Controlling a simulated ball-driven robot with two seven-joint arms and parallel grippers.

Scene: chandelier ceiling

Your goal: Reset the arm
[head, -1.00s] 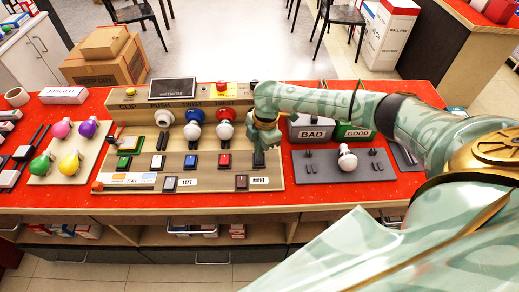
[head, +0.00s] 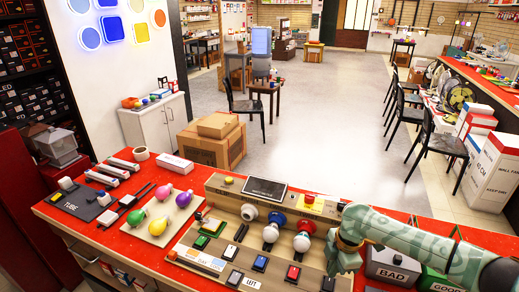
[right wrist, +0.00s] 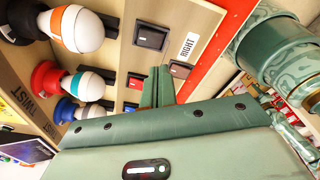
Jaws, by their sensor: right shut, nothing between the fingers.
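My right arm comes in from the right in the head view, and my right gripper (head: 343,258) hangs over the right end of the beige test board (head: 223,200). In the right wrist view my right gripper (right wrist: 160,86) has its green fingers together, with nothing between them. The fingers are close to the board's rocker switches, near the one marked RIGHT (right wrist: 180,69). White bulbs sit in a red socket (head: 302,241) and a blue socket (head: 270,234) on the board. My left gripper is not in view.
A BAD bin (head: 391,268) and a GOOD bin (head: 436,284) stand right of the board, partly behind my arm. Coloured bulbs lie on a tray (head: 155,235) to the left. Cardboard boxes (head: 212,148) and chairs stand beyond the red counter (head: 120,232).

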